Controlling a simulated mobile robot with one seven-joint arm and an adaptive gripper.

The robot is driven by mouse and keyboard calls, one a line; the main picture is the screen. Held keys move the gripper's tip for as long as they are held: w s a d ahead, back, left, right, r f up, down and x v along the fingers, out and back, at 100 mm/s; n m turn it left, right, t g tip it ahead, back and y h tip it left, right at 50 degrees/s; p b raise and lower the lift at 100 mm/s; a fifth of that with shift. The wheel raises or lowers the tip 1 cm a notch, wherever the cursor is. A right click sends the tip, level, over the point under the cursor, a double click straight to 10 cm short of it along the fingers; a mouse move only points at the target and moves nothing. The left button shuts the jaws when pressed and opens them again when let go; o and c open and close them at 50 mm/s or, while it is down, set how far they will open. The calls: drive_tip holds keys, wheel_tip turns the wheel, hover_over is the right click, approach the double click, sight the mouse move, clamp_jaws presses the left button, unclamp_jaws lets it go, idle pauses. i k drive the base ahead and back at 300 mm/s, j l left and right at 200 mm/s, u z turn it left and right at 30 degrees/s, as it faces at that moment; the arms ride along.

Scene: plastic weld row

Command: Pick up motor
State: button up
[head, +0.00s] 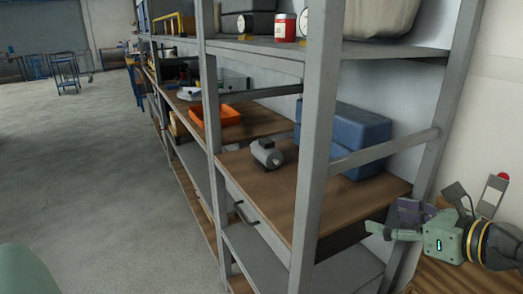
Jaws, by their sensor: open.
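The motor (266,154) is a small grey cylinder with a dark box on top. It sits on the brown wooden shelf board (262,196), near its left edge, in front of a blue case. My gripper (376,229) is at the lower right, outside the shelf's near post. It is open, apart from the motor, and its fingers point left. Nothing shows between the fingers. The motor is fully visible.
Grey shelf posts (318,130) and a slanting side bar (385,150) stand between my gripper and the motor. An orange bin (222,115) sits farther back.

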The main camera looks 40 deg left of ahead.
sight(269, 159)
drive_tip(key=i+j, duration=0.1)
drive_tip(key=j, duration=0.35)
drive_tip(key=i+j, duration=0.15)
drive_tip(key=j, duration=0.35)
drive_tip(key=i+j, duration=0.1)
drive_tip(key=j, duration=0.35)
drive_tip(key=i+j, duration=0.1)
drive_tip(key=j, duration=0.35)
